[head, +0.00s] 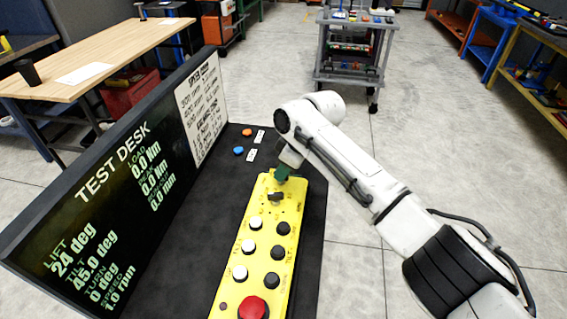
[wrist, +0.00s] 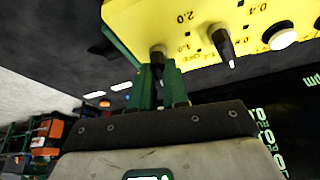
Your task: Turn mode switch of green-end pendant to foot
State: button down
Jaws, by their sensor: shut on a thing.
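The yellow pendant (head: 237,262) lies on the dark desk, its far end under my gripper (head: 283,172). My gripper's green fingers also show in the wrist view (wrist: 159,76), shut on a small dark knob (wrist: 158,52) at the pendant's end. The knob's pale tip shows between the fingers; its label is mostly hidden, so I cannot read its setting. A second dark pointer knob (wrist: 222,42) stands beside it, near the markings 2.0, 1.0 and 0.4; it also shows in the head view (head: 275,197).
Black and white buttons and a red mushroom button (head: 252,307) line the pendant's near part. A display board (head: 120,170) reading TEST DESK stands to the left. Orange (head: 247,132) and blue (head: 238,151) small items lie beyond the pendant. Open floor lies to the right.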

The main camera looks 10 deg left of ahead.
jog(key=m+p, duration=0.2)
jog(key=m+t+p, duration=0.1)
jog(key=m, duration=0.1)
jog(key=shift+s+a+r+m+t+h+p, duration=0.15)
jog(key=shift+s+m+t+h+p, duration=0.05)
jog(key=shift+m+t+h+p, duration=0.15)
jog(key=m+t+h+p, duration=0.1)
jog(key=m, duration=0.3)
jog(key=shift+m+p, duration=0.25)
jog(key=shift+p, duration=0.05)
jog(key=shift+h, duration=0.25)
jog(key=c, duration=1.1)
grip_release()
jog(key=v, duration=1)
jog(key=shift+s+r+b, duration=0.2)
jog(key=shift+r+b, duration=0.05)
jog(key=shift+b, duration=0.15)
